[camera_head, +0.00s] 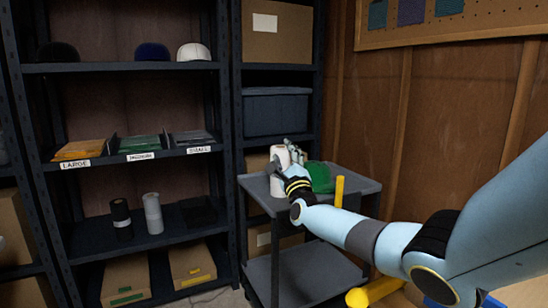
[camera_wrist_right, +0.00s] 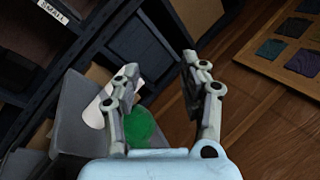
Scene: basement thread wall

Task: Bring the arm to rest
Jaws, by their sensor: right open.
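My right arm (camera_head: 388,245) comes in from the right and reaches over the grey cart. My right gripper (camera_head: 292,158) is at the cart, in front of or beside a white roll (camera_head: 280,166); the head view does not show whether they touch. In the right wrist view the right gripper (camera_wrist_right: 158,70) has its two fingers wide apart, with nothing between the tips. The white roll (camera_wrist_right: 95,112) and a green object (camera_wrist_right: 140,124) show behind the left finger. The green object (camera_head: 320,177) is right of the gripper in the head view. My left gripper is not in view.
Dark shelves (camera_head: 130,68) at the left hold caps, folded cloth in labelled sections, rolls and cardboard boxes. A board with cloth swatches (camera_head: 480,30) hangs on the wood wall. Floor space between shelves and cart looks narrow.

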